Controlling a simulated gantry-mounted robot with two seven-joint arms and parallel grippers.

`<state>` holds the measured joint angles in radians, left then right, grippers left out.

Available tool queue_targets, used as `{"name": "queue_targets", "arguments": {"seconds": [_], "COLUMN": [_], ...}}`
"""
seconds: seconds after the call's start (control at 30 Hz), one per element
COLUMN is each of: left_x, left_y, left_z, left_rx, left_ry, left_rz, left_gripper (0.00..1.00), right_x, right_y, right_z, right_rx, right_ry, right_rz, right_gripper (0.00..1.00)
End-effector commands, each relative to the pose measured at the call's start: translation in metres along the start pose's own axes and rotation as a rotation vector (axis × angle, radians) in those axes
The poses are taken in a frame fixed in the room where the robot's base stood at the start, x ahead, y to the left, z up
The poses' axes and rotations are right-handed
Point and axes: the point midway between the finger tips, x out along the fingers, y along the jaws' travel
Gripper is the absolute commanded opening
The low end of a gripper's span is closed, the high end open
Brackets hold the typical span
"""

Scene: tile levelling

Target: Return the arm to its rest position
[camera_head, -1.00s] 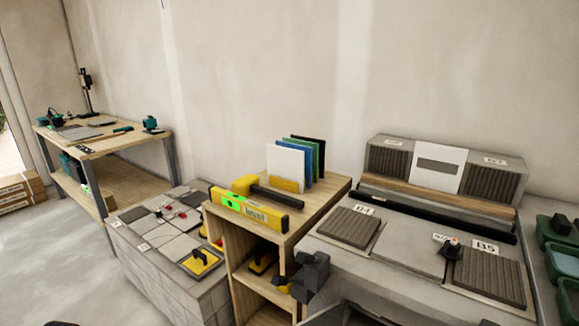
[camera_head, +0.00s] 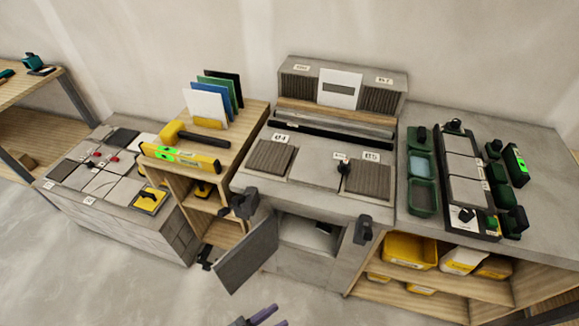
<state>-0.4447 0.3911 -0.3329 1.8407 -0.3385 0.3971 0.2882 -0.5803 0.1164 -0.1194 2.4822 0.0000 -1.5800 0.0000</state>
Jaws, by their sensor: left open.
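The purple fingers of my left gripper (camera_head: 272,315) poke in at the bottom edge, left of centre. They are open with nothing seen between them. They are over the floor in front of the grey work unit, clear of its open door (camera_head: 247,262). The rest of that arm is cut off by the frame. My right gripper is not in view.
The grey bench (camera_head: 312,172) carries textured tiles and labels. A wooden shelf unit (camera_head: 238,137) with a yellow level (camera_head: 180,158) stands to its left, beside a tiled block (camera_head: 120,222). At right, a counter holds green trays (camera_head: 422,197). The floor (camera_head: 90,275) at lower left is clear.

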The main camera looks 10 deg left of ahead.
Motion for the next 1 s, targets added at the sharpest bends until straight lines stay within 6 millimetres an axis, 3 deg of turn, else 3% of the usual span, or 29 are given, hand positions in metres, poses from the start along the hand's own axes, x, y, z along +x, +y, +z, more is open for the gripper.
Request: {"name": "queue_targets", "arguments": {"seconds": [0.03,0.17,0.27,0.4,0.63,0.9,0.93,1.0], "left_x": [0.009,0.013,0.002,-0.028,-0.089,-0.15,-0.147,-0.145], "left_y": [0.0,-0.019,-0.036,-0.057,-0.061,-0.03,-0.027,-0.024], "left_z": [-0.027,-0.061,-0.082,-0.102,-0.111,-0.084,-0.105,-0.123], "left_rx": [0.009,0.024,0.017,-0.018,-0.094,-0.197,-0.188,-0.188], "left_ry": [-0.034,-0.18,-0.307,-0.501,-0.832,-1.235,-1.223,-1.218], "left_rz": [-0.074,-0.267,-0.406,-0.572,-0.718,-0.716,-0.714,-0.715], "left_gripper": [0.4,0.4,0.4,0.4,0.4,0.4,0.4,0.4], "right_x": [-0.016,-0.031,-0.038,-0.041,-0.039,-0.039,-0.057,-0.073], "right_y": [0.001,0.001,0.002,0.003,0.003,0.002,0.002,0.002], "right_z": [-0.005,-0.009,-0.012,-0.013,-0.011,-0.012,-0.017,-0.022], "right_rx": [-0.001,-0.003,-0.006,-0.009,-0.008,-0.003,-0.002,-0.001], "right_ry": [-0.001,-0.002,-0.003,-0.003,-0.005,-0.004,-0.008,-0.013], "right_rz": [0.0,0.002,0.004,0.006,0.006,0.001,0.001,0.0], "right_gripper": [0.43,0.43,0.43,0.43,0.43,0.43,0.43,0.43]}}
